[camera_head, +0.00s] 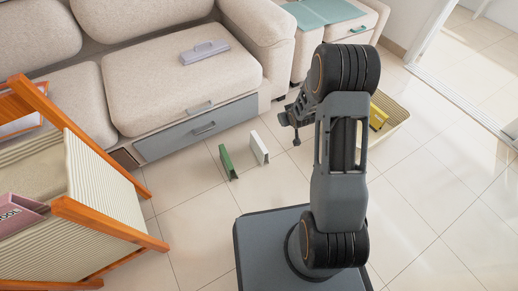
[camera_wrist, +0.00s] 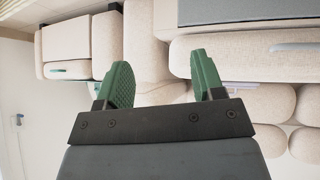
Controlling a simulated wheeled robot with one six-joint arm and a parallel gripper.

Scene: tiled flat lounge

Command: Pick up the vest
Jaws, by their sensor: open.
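I cannot tell for certain which thing is the vest. A flat, folded, lavender-grey item (camera_head: 204,51) lies on the sofa seat and may be it. A teal folded cloth-like item (camera_head: 325,11) lies on the unit at the back right. My gripper (camera_head: 292,118) is in the air in front of the sofa, apart from both items. In the wrist view my gripper (camera_wrist: 160,72) shows two green fingers spread wide with nothing between them. A thin lavender strip (camera_wrist: 240,87) shows beside the right finger, against the sofa.
The beige sofa (camera_head: 165,85) has a grey drawer front (camera_head: 196,128) below. A green item (camera_head: 228,162) and a white item (camera_head: 259,147) stand on the floor. A wood-framed chair (camera_head: 105,190) is at left. A shallow basket (camera_head: 397,114) holds something yellow. Floor at right is clear.

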